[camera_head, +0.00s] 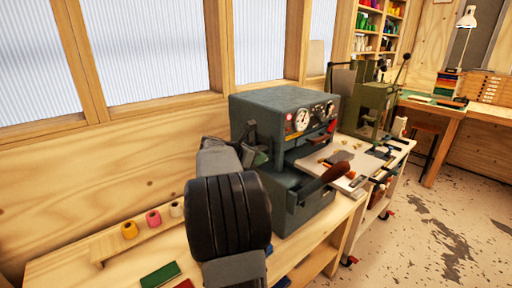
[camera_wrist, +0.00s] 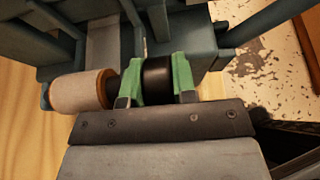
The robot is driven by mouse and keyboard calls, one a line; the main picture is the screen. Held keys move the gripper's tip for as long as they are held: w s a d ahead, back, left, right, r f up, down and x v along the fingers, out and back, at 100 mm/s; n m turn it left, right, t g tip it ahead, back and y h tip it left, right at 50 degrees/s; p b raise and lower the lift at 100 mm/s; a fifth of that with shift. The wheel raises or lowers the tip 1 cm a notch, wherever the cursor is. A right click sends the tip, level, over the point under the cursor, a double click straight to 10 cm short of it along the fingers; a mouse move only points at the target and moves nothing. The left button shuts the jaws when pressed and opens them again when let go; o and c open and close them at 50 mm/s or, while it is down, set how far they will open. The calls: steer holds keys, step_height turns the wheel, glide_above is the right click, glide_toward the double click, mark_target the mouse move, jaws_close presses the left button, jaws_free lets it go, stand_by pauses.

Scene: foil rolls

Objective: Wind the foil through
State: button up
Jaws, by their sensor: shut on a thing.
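The dark teal press (camera_head: 275,110) with round gauges stands on the wooden bench. In the wrist view my gripper (camera_wrist: 159,76) has its green fingers shut on a black knob (camera_wrist: 158,82), one finger on each side. A pale roll (camera_wrist: 78,93) with a tan end lies just left of the knob, apparently on the same dark shaft, beside the teal frame of the press. In the head view my arm covers the left side of the press, and the knob and pale roll are hidden.
A wooden rack (camera_head: 105,248) at the left holds yellow (camera_head: 129,230), pink (camera_head: 153,218) and white (camera_head: 176,209) rolls. A green block (camera_head: 160,275) lies on the front bench. A brown-handled lever (camera_head: 325,182) sticks out at the press's front. An olive machine (camera_head: 370,103) stands beyond.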

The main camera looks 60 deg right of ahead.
steer(key=r+y+p, duration=0.1)
steer(key=y+p, duration=0.1)
steer(key=p, duration=0.4)
steer(key=shift+s+d+r+t+y, duration=0.1)
steer(key=shift+r+t+y, duration=0.1)
steer(key=shift+t+y, duration=0.2)
steer(key=y+p, duration=0.1)
steer(key=p, duration=0.3)
steer(key=shift+f+p, duration=0.1)
steer(key=shift+p, duration=0.2)
steer(key=y+p, duration=0.1)
steer(key=p, duration=0.1)
steer(key=t+y+p, duration=0.1)
steer(key=shift+f+y+p, duration=0.3)
steer(key=shift+f+p, duration=0.05)
steer(key=shift+p, duration=0.05)
steer(key=shift+f+t+y+p, duration=0.3)
steer(key=shift+t+y+p, duration=0.1)
steer(key=shift+y+p, duration=0.4)
steer(key=shift+f, duration=0.1)
steer(key=o, duration=0.9)
